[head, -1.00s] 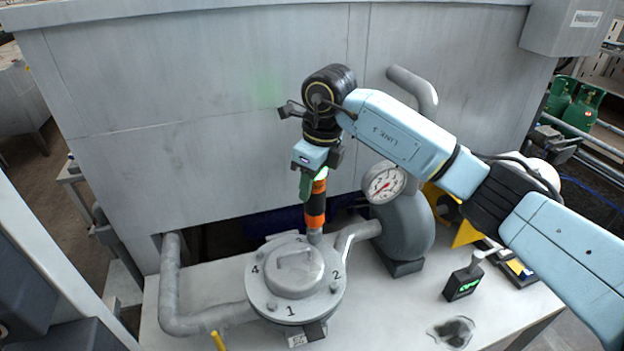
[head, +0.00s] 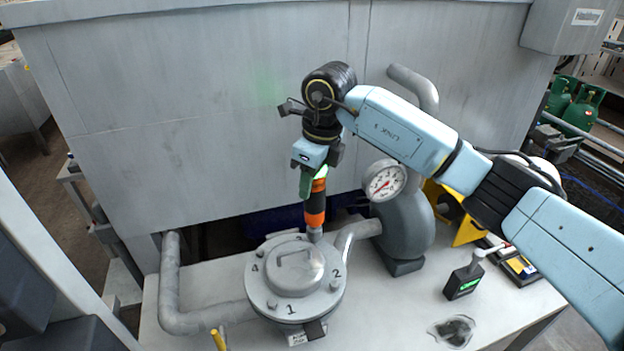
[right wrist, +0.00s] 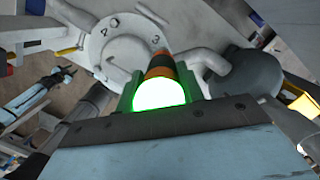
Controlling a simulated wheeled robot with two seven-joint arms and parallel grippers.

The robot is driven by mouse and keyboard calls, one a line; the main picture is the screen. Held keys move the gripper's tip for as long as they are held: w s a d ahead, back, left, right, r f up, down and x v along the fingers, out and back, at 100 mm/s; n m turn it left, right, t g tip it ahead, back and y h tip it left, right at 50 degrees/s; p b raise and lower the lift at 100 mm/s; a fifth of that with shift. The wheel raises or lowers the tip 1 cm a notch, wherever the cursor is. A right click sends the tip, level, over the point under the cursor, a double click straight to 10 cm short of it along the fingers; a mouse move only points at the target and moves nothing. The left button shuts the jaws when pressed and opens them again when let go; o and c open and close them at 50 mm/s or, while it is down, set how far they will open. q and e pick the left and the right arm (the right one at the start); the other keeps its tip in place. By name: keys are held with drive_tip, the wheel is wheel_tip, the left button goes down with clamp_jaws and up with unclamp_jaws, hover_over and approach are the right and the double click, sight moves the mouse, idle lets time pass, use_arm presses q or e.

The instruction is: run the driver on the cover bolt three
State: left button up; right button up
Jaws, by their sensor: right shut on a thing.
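The round metal cover (head: 297,268) with a handle on top sits on the bench, with numbers marked around its flange and bolts on the rim. The driver (head: 315,207), black and orange with a glowing green-white end, stands nearly upright at the far right of the cover. My right gripper (head: 314,180) is shut on it. The driver's lower tip meets the flange where bolt three would be; the bolt itself is hidden under it. In the right wrist view the driver (right wrist: 160,78) points at the cover (right wrist: 115,40) beside the number 3. My left gripper is not in view.
A pressure gauge (head: 385,182) on a thick grey pipe (head: 405,232) stands close right of the driver. A small box with a green display (head: 462,283) and a dark stain (head: 455,331) are on the bench's right. A tall grey panel (head: 200,120) rises behind.

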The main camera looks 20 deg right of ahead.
drive_tip(key=shift+s+f+b, duration=0.1)
drive_tip(key=shift+f+b, duration=0.8)
drive_tip(key=shift+f, duration=0.2)
idle(1.6)
drive_tip(key=shift+r, duration=0.15)
idle(0.4)
drive_tip(key=shift+r+p, duration=1)
drive_tip(key=shift+r, duration=0.9)
